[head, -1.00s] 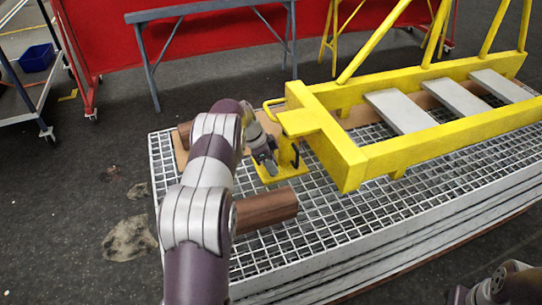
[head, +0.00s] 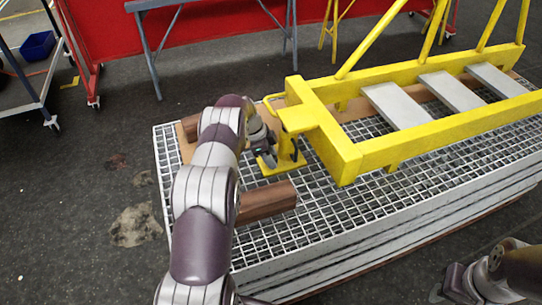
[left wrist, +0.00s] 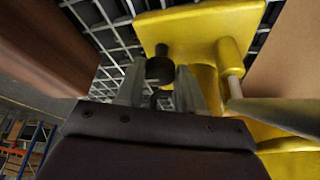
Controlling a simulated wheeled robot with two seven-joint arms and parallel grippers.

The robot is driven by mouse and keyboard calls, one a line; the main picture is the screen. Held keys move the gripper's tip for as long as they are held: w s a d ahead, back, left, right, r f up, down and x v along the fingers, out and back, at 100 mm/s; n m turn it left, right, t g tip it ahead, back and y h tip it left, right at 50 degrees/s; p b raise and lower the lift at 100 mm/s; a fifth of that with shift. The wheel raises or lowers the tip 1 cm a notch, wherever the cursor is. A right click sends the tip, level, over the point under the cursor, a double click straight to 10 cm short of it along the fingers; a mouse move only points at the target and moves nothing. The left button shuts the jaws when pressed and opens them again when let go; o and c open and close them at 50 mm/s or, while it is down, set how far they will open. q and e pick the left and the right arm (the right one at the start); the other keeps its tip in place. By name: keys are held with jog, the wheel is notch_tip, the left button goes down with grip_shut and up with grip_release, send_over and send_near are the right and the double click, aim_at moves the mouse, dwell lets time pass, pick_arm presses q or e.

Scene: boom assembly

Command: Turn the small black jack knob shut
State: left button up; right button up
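The small black jack knob (left wrist: 160,70) shows in the left wrist view, beside a yellow plate. My left gripper (left wrist: 161,80) has its two grey fingers spread, one on each side of the knob, with narrow gaps to it. In the head view my left gripper (head: 268,158) is low at the yellow jack (head: 284,161), under the near end of the yellow boom (head: 335,140). There the knob is hidden by the gripper.
The jack stands on a metal grating (head: 330,215). A brown wooden block (head: 268,202) lies on the grating close to my left forearm. The boom frame fills the right side. Grey trestles (head: 150,65) and a red screen (head: 220,35) stand behind.

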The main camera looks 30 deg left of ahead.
pick_arm(q)
jog(key=shift+o, duration=1.4)
jog(key=p+v, duration=1)
jog(key=v, duration=0.2)
jog(key=shift+a+r+p, duration=0.2)
jog(key=shift+r+p, duration=0.1)
jog(key=shift+s, duration=0.1)
